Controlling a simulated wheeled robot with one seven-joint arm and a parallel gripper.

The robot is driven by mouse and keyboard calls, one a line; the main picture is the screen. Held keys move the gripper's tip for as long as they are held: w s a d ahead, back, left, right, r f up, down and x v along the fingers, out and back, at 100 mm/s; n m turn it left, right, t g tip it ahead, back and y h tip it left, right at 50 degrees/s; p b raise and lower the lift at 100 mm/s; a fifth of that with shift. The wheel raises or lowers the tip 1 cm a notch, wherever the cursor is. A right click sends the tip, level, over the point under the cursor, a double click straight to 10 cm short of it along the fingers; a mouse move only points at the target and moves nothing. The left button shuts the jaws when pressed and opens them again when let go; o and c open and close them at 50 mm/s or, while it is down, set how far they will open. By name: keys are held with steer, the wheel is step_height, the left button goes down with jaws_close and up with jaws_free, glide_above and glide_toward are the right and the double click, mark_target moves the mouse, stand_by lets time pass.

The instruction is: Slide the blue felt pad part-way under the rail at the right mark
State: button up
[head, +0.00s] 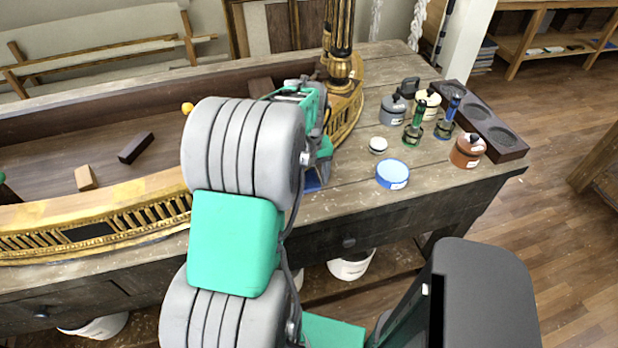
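A small blue patch (312,182), which looks like the felt pad, shows at the table's front just right of my arm. Most of it is hidden by my arm. The gilt rail (110,228) of the console curves along the table's front left of my arm and continues at its right near the gilt column. My gripper (321,166) is low beside the blue patch. Its fingertips are hidden behind my arm, so I cannot tell its opening or whether it touches the pad. The right mark cannot be made out.
A dark block (136,148), a tan block (86,178) and an orange knob (187,108) are inside the console at left.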

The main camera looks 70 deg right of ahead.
mark_target(309, 183)
steer(key=shift+o, duration=0.6)
steer(key=shift+d+r, duration=0.1)
steer(key=shift+r, duration=0.25)
step_height(309, 183, up, 7)
steer(key=shift+r+b, duration=0.1)
steer(key=shift+b, duration=0.35)
steer(key=shift+s, duration=0.1)
